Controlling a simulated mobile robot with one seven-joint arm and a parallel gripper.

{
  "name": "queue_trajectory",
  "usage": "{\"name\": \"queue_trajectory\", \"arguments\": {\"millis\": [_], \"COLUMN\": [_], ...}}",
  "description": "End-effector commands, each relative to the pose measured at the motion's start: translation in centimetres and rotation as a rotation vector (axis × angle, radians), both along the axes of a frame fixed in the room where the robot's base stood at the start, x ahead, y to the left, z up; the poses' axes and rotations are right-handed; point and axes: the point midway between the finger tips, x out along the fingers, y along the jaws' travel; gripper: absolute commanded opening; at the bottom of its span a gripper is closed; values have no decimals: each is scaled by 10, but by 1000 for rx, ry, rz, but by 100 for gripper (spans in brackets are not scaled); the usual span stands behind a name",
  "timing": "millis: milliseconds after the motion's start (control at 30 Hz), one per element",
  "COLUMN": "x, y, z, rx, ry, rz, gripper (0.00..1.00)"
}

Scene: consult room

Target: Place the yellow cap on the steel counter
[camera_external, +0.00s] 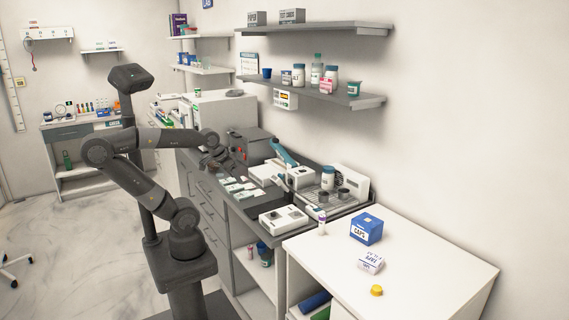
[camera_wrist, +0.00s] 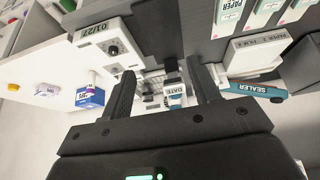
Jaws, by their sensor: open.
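The yellow cap (camera_external: 376,290) sits on the white table (camera_external: 330,262) at the front right, near its front edge. In the wrist view the yellow cap (camera_wrist: 13,87) shows small at the far left on the white top. The grey counter (camera_external: 262,203), which looks like the steel counter, runs along the wall beyond the white table and carries cards and devices. My gripper (camera_external: 214,152) is above the far part of this counter, well away from the cap. In the wrist view my gripper (camera_wrist: 163,88) has its two fingers wide apart with nothing held between them.
A blue caps box (camera_external: 367,228), a white tape box (camera_external: 371,262) and a small bottle (camera_external: 322,222) stand on the white table. A white device (camera_external: 284,219) stands at the counter's near end. Shelves (camera_external: 318,90) with jars hang above. The white table's front left is clear.

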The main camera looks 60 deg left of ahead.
Motion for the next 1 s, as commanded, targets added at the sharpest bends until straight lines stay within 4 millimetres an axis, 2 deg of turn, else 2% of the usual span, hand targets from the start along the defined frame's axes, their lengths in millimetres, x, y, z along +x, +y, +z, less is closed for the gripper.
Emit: {"name": "queue_trajectory", "arguments": {"millis": [267,367,467,567,767,1000], "x": [2,13,34,62,118,171], "y": [-1,-7,-21,-45,-107,-205], "z": [1,7,17,29,44,45], "rx": [2,12,32,57,96,124], "ry": [1,6,14,21,29,35], "rz": [-4,-25,-71,-134,-266,-432], "gripper": [56,56,56,56,56,56]}}
